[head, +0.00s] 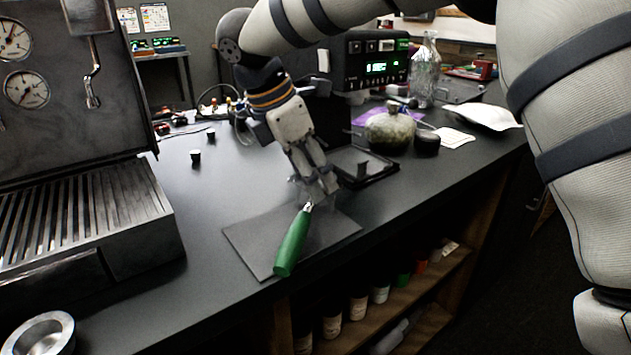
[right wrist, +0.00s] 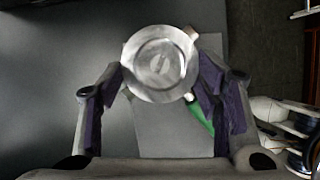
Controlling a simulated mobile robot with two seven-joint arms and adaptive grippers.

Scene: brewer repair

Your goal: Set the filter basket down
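My right gripper (head: 322,188) points down over the grey mat, at the metal end of a tool with a green handle (head: 293,243). In the right wrist view, a round silver metal piece, seemingly the filter basket (right wrist: 160,62), sits between the two purple-padded fingers (right wrist: 162,85), which meet its edges on both sides. Small tabs show around its rim. The green handle (right wrist: 200,115) shows behind the right finger. In the head view the fingers mostly hide the basket, and I cannot tell its exact height above the mat. My left gripper is out of view.
The grey mat (head: 250,250) lies near the counter's front edge. The espresso machine (head: 85,215) stands left, with a metal cup (head: 40,333) in front. A black tray (head: 365,167), a round jar (head: 390,130) and a dark puck (head: 427,144) stand behind and right. Open counter lies left of the mat.

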